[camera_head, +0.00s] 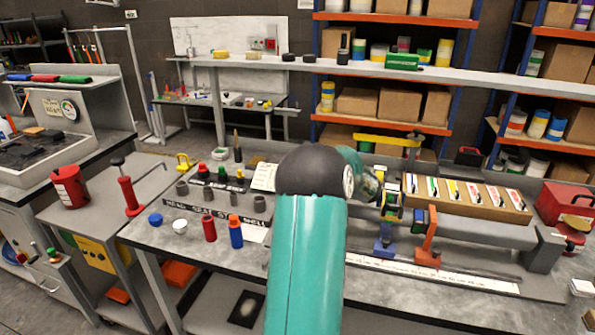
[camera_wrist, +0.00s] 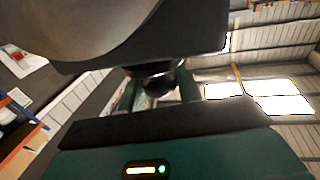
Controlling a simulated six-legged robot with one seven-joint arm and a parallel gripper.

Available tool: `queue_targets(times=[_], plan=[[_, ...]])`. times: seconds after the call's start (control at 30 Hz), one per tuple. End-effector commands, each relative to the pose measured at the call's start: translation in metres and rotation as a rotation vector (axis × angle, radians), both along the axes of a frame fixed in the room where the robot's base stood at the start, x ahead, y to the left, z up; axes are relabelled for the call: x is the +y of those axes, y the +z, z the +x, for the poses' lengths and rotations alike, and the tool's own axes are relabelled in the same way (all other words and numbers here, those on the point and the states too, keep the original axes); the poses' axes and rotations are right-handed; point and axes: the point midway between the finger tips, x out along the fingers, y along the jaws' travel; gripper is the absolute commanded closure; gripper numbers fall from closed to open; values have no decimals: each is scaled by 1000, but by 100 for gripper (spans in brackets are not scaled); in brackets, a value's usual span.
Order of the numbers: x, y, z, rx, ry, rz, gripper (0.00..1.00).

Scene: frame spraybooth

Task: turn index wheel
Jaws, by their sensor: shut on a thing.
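My teal arm fills the middle of the head view and reaches to a bench fixture with yellow, green and blue parts (camera_head: 391,196). This looks like the index wheel's place, but my arm hides part of it and no full wheel shape shows. My gripper (camera_wrist: 157,88) is seen close up in the wrist view, shut on a dark round part (camera_wrist: 155,82). I cannot tell whether that part belongs to the index wheel. A large grey curved surface (camera_wrist: 75,25) hides the upper left of that view.
A rail fixture with an orange clamp (camera_head: 428,243) and a blue clamp (camera_head: 384,243) stands right of my arm. A box of coloured cards (camera_head: 465,200) lies behind. Red and blue bottles (camera_head: 235,232) stand left. A red toolbox (camera_head: 565,203) is at far right.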

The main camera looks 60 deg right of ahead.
Motion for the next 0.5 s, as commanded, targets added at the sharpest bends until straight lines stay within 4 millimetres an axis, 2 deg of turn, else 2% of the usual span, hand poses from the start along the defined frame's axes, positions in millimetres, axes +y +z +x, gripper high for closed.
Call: queue_targets(times=[0.1,0.13,0.2,0.5], plan=[[0,4,1,-6,0,-6,89],[0,4,1,-6,0,-6,62],[0,4,1,-5,0,-6,48],[0,3,1,-3,-1,-3,47]])
